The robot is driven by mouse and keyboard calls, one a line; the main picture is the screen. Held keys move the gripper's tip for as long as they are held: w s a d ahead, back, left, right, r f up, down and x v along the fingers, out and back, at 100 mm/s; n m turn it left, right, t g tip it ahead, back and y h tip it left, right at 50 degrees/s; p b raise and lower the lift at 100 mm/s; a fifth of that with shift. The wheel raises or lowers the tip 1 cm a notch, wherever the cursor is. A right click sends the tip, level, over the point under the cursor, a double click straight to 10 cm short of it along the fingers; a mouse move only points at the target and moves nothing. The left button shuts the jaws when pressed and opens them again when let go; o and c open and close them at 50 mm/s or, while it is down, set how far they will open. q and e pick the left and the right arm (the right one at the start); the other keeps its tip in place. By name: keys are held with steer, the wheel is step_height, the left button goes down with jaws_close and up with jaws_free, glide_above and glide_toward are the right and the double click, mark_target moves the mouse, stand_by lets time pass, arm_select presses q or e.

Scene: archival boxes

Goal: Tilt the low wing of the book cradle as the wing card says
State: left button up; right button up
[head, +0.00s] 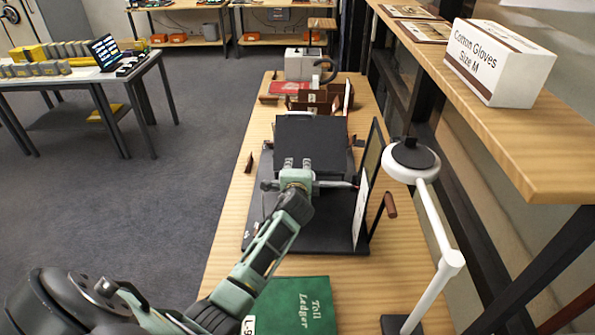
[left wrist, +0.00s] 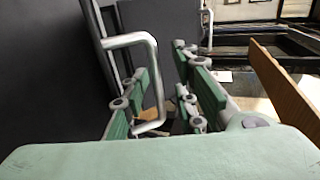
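The black book cradle (head: 308,144) stands on a dark base board (head: 318,236) on the long wooden table. Its wing panel also fills the left of the left wrist view (left wrist: 45,90). My left gripper (head: 297,163) is at the cradle's near side, its fingers pointing at the dark panel. In the left wrist view the green fingers (left wrist: 165,90) are apart, with a bent metal handle (left wrist: 153,65) between or just beside them; I cannot tell if they touch it. A white card (head: 361,212) stands at the board's right; its writing is unreadable. My right gripper is out of view.
A green Toll Ledger (head: 303,308) lies in front of the cradle. A white lamp (head: 428,200) and an upright dark panel (head: 373,155) stand to the right. A shelf with a glove box (head: 497,62) overhangs the right. The table's left edge is close.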

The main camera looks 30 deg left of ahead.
arm_select(q)
steer(key=v, duration=1.2)
stand_by(0.4)
